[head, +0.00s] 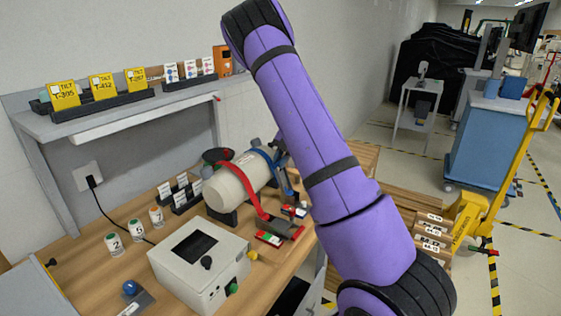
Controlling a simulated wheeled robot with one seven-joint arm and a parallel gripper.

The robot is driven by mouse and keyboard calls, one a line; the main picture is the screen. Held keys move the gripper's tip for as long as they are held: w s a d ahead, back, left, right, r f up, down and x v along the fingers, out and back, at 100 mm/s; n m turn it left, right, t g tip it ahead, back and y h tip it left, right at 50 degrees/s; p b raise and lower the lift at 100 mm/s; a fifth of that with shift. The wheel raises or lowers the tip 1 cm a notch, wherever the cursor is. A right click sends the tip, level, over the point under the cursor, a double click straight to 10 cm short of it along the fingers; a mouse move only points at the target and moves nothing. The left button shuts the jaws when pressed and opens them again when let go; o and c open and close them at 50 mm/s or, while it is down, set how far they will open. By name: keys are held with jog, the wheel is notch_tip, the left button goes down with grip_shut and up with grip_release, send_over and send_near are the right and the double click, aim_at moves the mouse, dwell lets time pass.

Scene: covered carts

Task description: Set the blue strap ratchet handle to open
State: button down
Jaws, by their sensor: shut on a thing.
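A cream cylinder (238,183) lies on the wooden bench, crossed by a red strap (247,190) and a blue strap (266,160). The blue strap's ratchet (293,211) is at the cylinder's right end, partly behind my purple arm. A blue-grey handle (287,186) rises steeply there. My gripper (281,160) shows only in part as dark pieces at the handle's upper end, shut on it; the fingertips are hard to make out.
A white box with a dark screen (198,248) stands in front of the cylinder. Numbered bottles (135,229) and a card rack (180,193) are to its left. A shelf (130,112) runs behind. A yellow pallet jack (467,217) stands right.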

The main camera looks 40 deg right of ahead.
jog(key=shift+s+d+f, duration=0.1)
jog(key=shift+s+f, duration=0.05)
jog(key=shift+f, duration=0.05)
jog(key=c, duration=1.4)
grip_release()
jog(key=v, duration=1.1)
jog(key=shift+a, duration=0.2)
jog(key=shift+r, duration=0.1)
